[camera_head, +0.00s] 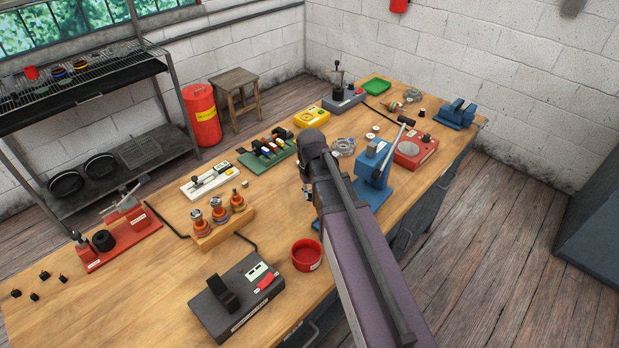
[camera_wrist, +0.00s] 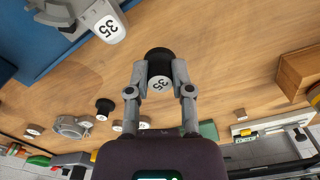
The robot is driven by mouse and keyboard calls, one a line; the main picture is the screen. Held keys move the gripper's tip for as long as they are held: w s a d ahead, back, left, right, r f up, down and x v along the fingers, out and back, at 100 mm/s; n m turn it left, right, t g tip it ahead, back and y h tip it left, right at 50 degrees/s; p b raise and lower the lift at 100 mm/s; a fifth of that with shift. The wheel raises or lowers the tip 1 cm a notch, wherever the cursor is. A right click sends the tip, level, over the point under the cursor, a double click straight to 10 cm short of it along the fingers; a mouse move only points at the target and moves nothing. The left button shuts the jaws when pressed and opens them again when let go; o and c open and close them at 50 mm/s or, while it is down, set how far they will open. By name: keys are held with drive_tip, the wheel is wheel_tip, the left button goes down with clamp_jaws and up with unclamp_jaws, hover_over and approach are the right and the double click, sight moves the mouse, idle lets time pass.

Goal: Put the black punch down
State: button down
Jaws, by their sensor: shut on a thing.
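The black punch (camera_wrist: 159,55) is a short dark cylinder with a white band marked 35. In the wrist view my gripper (camera_wrist: 160,72) is shut on it, with one finger on each side. Bare wooden bench top (camera_wrist: 230,60) shows behind it; I cannot tell whether the punch touches the wood.
A small black cylinder (camera_wrist: 104,106) and a grey metal housing (camera_wrist: 73,127) stand on the bench. A wooden block (camera_wrist: 300,72) is at right. A red bowl (camera_head: 306,255) stands near the front edge.

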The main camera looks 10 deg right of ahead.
drive_tip(key=w+d, duration=0.1)
drive_tip(key=w, duration=0.5)
drive_tip(key=w+d+f, duration=0.1)
drive_tip(key=w, duration=0.3)
drive_tip(key=shift+d+b, duration=0.3)
drive_tip(key=shift+b, duration=0.1)
drive_tip(key=shift+w, duration=0.15)
drive_tip(key=shift+w+d, duration=0.1)
drive_tip(key=shift+w, duration=0.15)
drive_tip(key=shift+w+d+f+b, duration=0.1)
drive_tip(key=shift+w+f+b, duration=0.2)
drive_tip(key=shift+f+b, duration=1.55)
drive_tip(key=shift+f, duration=0.15)
drive_tip(key=c, duration=0.5)
unclamp_jaws()
drive_tip(key=shift+r, duration=0.2)
